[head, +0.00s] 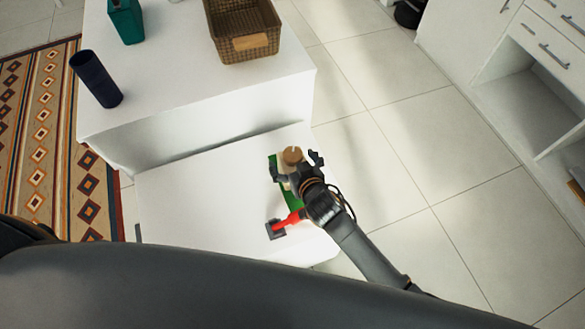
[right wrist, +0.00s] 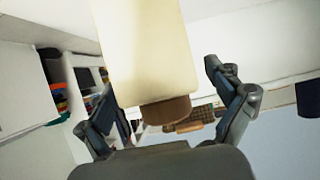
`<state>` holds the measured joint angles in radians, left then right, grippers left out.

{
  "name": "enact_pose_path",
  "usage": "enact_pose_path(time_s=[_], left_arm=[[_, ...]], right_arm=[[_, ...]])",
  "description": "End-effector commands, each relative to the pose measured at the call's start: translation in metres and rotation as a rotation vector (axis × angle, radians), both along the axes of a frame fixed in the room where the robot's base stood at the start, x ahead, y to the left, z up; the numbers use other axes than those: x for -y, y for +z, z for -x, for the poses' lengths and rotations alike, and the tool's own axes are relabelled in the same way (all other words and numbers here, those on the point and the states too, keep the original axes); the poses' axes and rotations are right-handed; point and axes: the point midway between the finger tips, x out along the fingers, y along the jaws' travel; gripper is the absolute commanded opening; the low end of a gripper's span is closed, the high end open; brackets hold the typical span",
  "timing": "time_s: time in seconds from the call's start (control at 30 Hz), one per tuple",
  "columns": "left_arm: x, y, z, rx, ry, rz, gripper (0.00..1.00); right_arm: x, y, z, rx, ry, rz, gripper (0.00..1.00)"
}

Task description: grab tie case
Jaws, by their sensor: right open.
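A cream, upright case with a round brown lid (head: 292,156) stands on the lower white surface in the head view; I take it to be the tie case. My right gripper (head: 296,165) is open, with one finger on each side of the case near its lid. In the right wrist view the cream body (right wrist: 145,50) and brown end (right wrist: 168,110) lie between the spread fingers (right wrist: 168,95). I cannot tell whether either finger touches it. My left gripper is not in view.
A green item (head: 287,200) and a red-handled tool (head: 284,224) lie close to the case. The higher white top (head: 180,70) holds a dark cylinder (head: 96,79), a teal container (head: 126,20) and a wicker basket (head: 243,30). Tiled floor (head: 400,140) is free on the right.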

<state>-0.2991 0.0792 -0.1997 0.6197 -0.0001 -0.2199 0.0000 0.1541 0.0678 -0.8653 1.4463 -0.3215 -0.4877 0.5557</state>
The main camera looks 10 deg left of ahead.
Motion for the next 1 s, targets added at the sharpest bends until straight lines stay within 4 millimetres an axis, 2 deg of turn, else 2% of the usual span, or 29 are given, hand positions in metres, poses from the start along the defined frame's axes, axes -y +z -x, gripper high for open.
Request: enact_pose_path(time_s=[0.2, 0.23, 0.53, 0.83, 1.0], left_arm=[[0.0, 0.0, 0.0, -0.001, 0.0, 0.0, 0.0], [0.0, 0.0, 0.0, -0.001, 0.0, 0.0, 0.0], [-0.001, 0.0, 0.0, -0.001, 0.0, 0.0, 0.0], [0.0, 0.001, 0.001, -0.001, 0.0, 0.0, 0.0], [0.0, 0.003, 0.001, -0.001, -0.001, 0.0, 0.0]], right_arm=[[0.0, 0.0, -0.001, 0.0, 0.0, 0.0, 0.93], [0.0, 0.0, -0.001, 0.0, 0.0, 0.0, 0.89], [0.0, 0.0, -0.001, -0.001, -0.001, 0.001, 0.28], [0.0, 0.002, -0.001, 0.001, 0.0, -0.001, 0.27], [0.0, 0.017, -0.001, 0.002, -0.001, -0.004, 0.27]])
